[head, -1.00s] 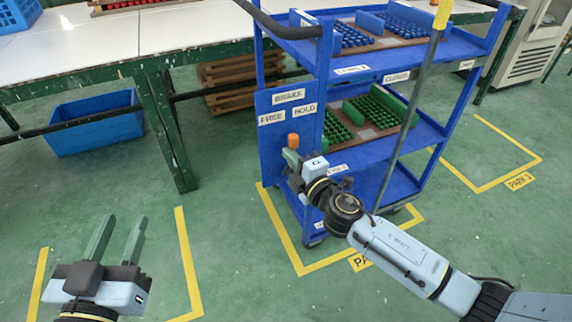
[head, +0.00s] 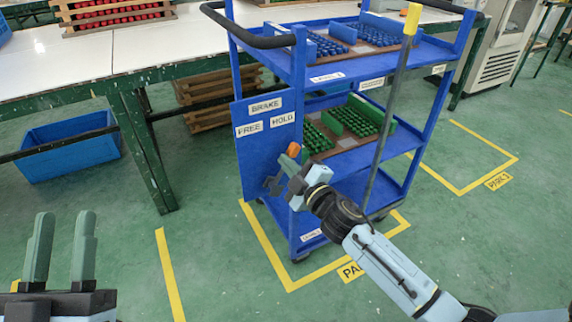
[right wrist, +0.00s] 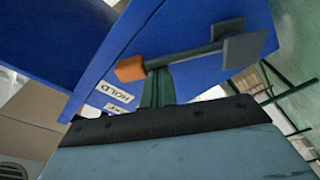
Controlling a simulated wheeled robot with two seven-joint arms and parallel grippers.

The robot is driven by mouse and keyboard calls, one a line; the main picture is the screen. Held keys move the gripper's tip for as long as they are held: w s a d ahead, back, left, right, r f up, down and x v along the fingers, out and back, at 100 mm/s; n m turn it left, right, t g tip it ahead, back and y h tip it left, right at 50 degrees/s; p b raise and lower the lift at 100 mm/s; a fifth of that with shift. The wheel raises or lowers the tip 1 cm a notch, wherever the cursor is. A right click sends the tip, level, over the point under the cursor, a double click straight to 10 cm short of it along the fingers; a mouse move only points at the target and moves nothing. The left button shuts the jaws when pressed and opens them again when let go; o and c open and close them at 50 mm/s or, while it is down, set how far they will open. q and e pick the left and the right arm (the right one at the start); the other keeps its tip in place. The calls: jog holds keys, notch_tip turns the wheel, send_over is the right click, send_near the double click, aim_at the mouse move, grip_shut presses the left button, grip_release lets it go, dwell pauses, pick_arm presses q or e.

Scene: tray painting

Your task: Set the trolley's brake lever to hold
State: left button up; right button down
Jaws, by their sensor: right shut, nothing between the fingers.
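The blue trolley (head: 252,165) stands with its brake panel facing me, marked BRAKE, FREE (head: 249,129) and HOLD (head: 283,119). The brake lever's orange knob (head: 294,149) leans to the right, below the HOLD label. In the right wrist view the knob (right wrist: 130,68) and grey lever bar (right wrist: 185,55) show, with the HOLD label (right wrist: 114,92) near the knob. My right gripper (right wrist: 157,85) is shut and empty, its fingers beside the bar close to the knob; I cannot tell if they touch. My left gripper (head: 64,214) is open and empty at the lower left, away from the trolley.
Trays of blue and green pegs sit on the trolley's shelves. A long table (head: 120,83) stands behind at left, with a blue crate (head: 70,157) under it. Yellow lines mark floor bays around and beside the trolley. Floor between my left gripper and the trolley is clear.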

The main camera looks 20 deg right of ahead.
aim_at(265, 150)
dwell(0.4)
